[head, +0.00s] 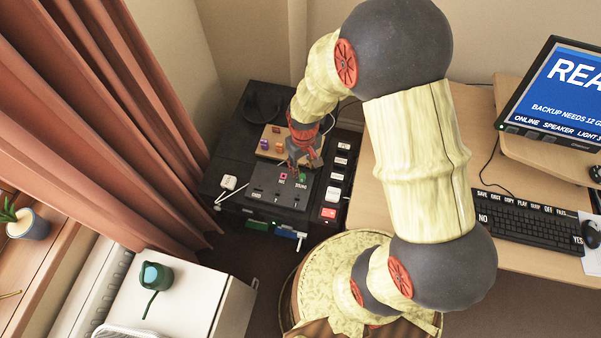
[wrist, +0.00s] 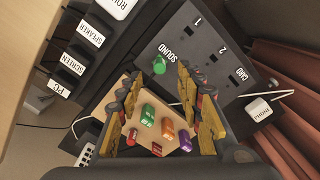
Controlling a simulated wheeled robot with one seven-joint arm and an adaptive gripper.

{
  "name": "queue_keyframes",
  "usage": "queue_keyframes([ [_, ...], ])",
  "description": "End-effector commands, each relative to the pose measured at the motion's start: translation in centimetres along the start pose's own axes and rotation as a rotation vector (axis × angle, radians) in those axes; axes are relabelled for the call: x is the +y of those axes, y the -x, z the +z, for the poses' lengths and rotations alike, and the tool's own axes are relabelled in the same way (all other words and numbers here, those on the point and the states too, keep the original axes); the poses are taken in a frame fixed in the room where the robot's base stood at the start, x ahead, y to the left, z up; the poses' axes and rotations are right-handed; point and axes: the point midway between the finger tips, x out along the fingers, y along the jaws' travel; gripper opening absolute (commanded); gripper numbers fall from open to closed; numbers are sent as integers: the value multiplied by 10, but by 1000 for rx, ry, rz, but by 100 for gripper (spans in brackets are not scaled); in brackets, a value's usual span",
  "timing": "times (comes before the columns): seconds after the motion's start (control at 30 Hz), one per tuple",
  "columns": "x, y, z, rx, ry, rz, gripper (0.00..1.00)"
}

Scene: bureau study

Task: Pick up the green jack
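A green jack (wrist: 148,113) stands on a light wooden board (wrist: 127,152), in the wrist view between my gripper's two yellow fingers. My gripper (wrist: 158,80) is open, its fingers spread wide apart and nothing visibly held. I cannot tell the height of the fingertips over the board. In the head view my gripper (head: 304,158) is over the right end of the board (head: 262,154) and hides the green jack there. A green round piece (wrist: 160,65) sits by the SOUND label on the dark panel; it also shows in the head view (head: 302,178).
Orange (wrist: 167,127) and purple (wrist: 183,135) jacks stand close beside the green one, with small red pieces nearby. The dark panel (head: 265,197) lies in front of the board.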

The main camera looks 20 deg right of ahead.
Motion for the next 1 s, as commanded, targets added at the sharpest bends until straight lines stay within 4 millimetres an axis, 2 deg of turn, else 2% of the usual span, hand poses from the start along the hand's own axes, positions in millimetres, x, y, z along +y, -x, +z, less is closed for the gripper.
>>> queue_keyframes([
  [0.13, 0, -18, 1, -4, 3, -1, 36],
  [0.37, 0, -35, -1, -2, 2, 0, 36],
  [0.6, 1, -70, -3, -3, 2, -1, 36],
  [0.87, 1, -74, -3, -1, 2, 0, 36],
  [1.0, 1, -74, -3, -2, 2, 0, 30],
])
